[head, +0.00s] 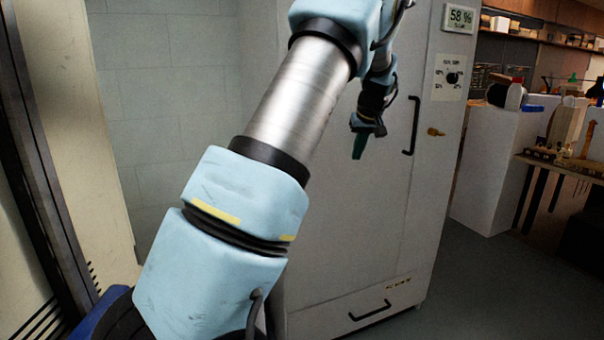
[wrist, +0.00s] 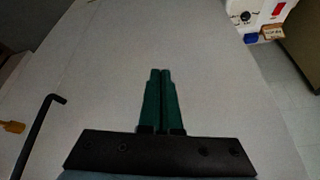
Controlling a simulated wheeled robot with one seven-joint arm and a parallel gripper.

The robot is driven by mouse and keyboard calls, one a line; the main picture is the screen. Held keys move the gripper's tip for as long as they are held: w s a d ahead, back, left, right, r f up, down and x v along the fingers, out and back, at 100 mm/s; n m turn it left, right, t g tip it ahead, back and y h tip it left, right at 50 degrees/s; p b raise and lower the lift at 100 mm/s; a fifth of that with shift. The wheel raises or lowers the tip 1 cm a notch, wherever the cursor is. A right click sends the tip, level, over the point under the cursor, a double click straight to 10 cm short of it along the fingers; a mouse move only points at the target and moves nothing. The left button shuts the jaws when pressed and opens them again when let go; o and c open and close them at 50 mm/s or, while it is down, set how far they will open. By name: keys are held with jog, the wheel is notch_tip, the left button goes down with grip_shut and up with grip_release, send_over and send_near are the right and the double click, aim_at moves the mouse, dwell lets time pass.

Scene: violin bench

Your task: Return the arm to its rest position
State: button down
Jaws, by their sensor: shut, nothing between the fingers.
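My gripper (head: 358,146) hangs at the end of my arm in the head view, in front of a tall pale cabinet (head: 345,235). In the wrist view my gripper (wrist: 161,75) shows two green fingers side by side, shut with nothing between them. The cabinet's pale surface (wrist: 215,95) fills most of the wrist view behind the fingers. I cannot tell the exact gap between fingers and cabinet. My arm crosses the middle of the head view and hides part of the cabinet.
A white block (head: 490,165) and a workbench (head: 570,165) stand at the right. Grey floor (head: 500,285) is clear at lower right.

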jog(key=s+a+f+g, duration=0.1)
jog(key=s+a+f, duration=0.1)
jog(key=s+a, duration=0.4)
jog(key=s+a+f+g, duration=0.1)
jog(key=s+a+f, duration=0.2)
jog(key=s+a, duration=0.35)
jog(key=s+a+f+m, duration=0.1)
jog(key=s+a+f, duration=0.1)
jog(key=s+a, duration=0.3)
jog(key=s+a+f+m+g+h, duration=0.1)
jog(key=s+a+f, duration=0.2)
jog(key=s, duration=1.1)
jog(key=shift+s+a+f, duration=0.15)
jog(key=shift+s+a, duration=0.15)
jog(key=shift+a, duration=0.8)
